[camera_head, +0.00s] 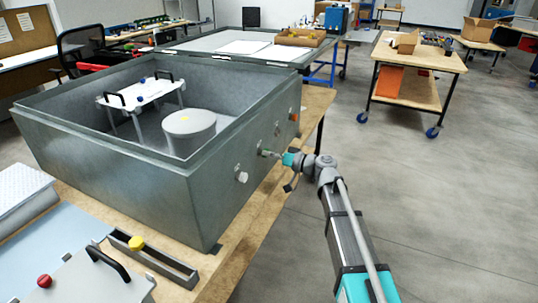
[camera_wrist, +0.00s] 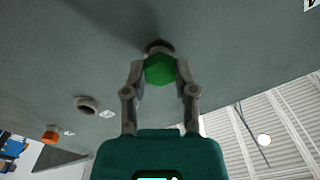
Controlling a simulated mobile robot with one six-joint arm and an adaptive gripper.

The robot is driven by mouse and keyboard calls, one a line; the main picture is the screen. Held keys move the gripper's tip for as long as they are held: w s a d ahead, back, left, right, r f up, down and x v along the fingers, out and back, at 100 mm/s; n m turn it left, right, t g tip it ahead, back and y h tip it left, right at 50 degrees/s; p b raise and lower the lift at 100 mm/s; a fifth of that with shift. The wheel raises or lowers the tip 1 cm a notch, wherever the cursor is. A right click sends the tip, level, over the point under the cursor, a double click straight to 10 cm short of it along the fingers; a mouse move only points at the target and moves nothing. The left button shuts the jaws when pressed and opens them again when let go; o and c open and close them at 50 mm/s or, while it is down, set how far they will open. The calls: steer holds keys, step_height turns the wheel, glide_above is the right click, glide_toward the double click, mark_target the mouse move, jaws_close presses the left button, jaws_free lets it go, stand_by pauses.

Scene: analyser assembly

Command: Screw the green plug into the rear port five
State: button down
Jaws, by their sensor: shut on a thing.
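The green plug (camera_wrist: 159,71) is between the fingertips of my gripper (camera_wrist: 159,76), which is shut on it. The plug is right in front of a dark round port (camera_wrist: 157,46) in the grey wall and covers part of it. I cannot tell how deep it sits in the port. In the head view my gripper (camera_head: 271,154) is at the right outer wall of the large grey metal box (camera_head: 215,190), and the plug is too small there to make out clearly.
A ring-shaped port (camera_wrist: 87,104) and an orange plug (camera_wrist: 50,133) are farther along the same wall. A white plug (camera_head: 242,177) sticks out nearer in the head view.

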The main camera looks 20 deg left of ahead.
steer(key=m, duration=2.3)
stand_by(0.5)
steer(key=c, duration=0.5)
jaws_free()
steer(key=shift+c, duration=0.2)
